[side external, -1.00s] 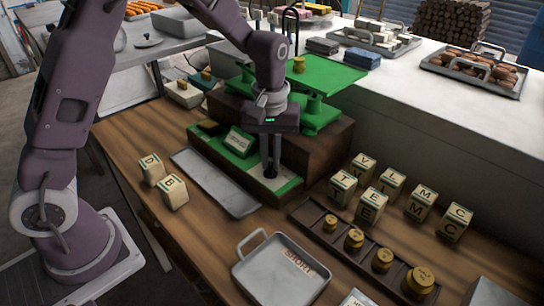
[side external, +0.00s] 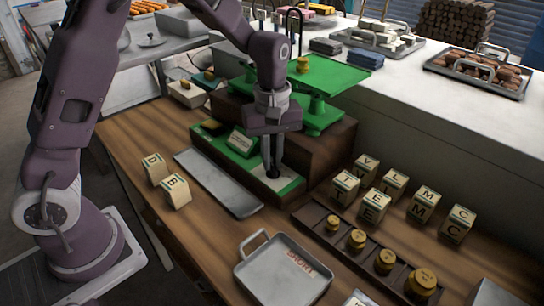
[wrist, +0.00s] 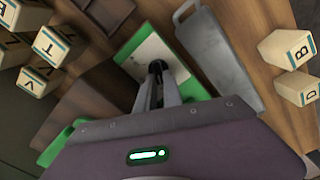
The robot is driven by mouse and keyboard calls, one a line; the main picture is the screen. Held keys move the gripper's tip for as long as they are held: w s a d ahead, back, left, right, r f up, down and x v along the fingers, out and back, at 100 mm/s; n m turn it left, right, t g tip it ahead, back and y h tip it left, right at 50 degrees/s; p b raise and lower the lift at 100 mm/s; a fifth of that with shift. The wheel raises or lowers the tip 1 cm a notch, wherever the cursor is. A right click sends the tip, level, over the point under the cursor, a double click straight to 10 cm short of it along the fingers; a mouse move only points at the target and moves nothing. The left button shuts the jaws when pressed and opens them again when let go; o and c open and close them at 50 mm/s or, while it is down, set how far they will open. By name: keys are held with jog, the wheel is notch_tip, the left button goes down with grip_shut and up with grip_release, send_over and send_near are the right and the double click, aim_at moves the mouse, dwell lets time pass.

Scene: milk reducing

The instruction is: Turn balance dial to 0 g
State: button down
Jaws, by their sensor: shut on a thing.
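The green balance (side external: 325,78) stands on a brown wooden block, with a brass weight (side external: 303,65) on its upper part. At its front is a green base with a pale plate (side external: 291,186); the plate also shows in the wrist view (wrist: 140,52). My gripper (side external: 272,174) points straight down over this plate, its fingers close together. In the wrist view, the fingertips (wrist: 157,68) are shut on a small dark knob, the balance dial (wrist: 157,64). The fingers hide most of the dial, and I cannot read its setting.
Lettered blocks D (side external: 155,168) and B (side external: 176,190) stand left of a grey metal plate (side external: 228,189). Several lettered blocks (side external: 374,207) stand right. A rack of brass weights (side external: 385,261) and a metal tray (side external: 282,272) lie in front.

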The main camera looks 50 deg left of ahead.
aim_at(272, 163)
jog(key=shift+w+r, duration=0.1)
jog(key=c, duration=1.5)
grip_release()
notch_tip(272, 163, up, 7)
